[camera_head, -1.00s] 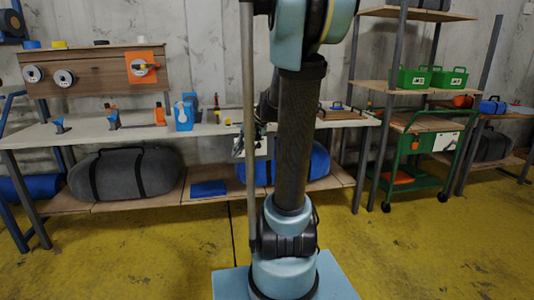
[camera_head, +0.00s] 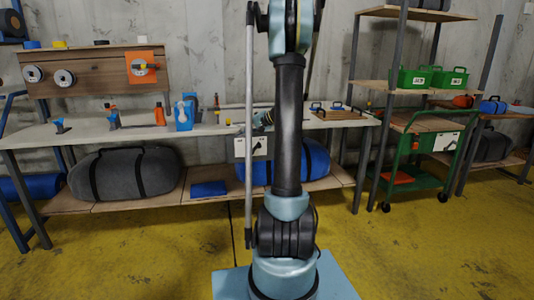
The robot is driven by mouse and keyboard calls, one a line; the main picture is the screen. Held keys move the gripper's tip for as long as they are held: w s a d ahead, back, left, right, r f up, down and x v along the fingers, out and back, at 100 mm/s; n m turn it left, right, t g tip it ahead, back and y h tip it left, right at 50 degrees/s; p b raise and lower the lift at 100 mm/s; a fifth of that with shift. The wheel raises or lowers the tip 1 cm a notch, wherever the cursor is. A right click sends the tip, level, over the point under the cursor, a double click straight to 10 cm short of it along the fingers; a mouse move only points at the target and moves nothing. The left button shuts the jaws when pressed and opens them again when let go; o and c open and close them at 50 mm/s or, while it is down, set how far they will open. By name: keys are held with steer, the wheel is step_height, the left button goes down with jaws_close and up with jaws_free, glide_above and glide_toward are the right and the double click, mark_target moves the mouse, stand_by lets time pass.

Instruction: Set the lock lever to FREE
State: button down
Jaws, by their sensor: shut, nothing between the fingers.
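A white box (camera_head: 241,148) with a black lever (camera_head: 257,146) hangs under the front edge of the workbench, left of my arm's upright link. An orange plate (camera_head: 135,69) with a dark handle is on the wooden back panel, and a white panel (camera_head: 439,142) with a dark handle is on the green cart. No lettering is legible, so I cannot tell which handle is the lock lever. My gripper (camera_head: 262,119) is small and partly hidden behind my arm, just above the white box at the bench edge. It is shut and looks empty, apart from the black lever.
The green cart (camera_head: 410,160) stands right. Yellow floor (camera_head: 140,250) in front is clear.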

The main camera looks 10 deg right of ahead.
steer(key=w+d+f+m+t+y, duration=0.35)
steer(key=w+d+f, duration=0.55)
steer(key=w+d, duration=0.5)
steer(key=w+d+f+m+t, duration=0.2)
steer(key=d+f+m+t, duration=0.2)
steer(key=d+f, duration=0.9)
step_height(320, 180, down, 3)
steer(key=t, duration=0.3)
steer(key=shift+d, duration=0.4)
steer(key=shift+w+y, duration=0.1)
steer(key=shift+y, duration=0.15)
glide_toward(255, 149)
steer(key=shift+w+d+r, duration=0.55)
steer(key=shift+w+r, duration=1.25)
steer(key=shift+w, duration=0.2)
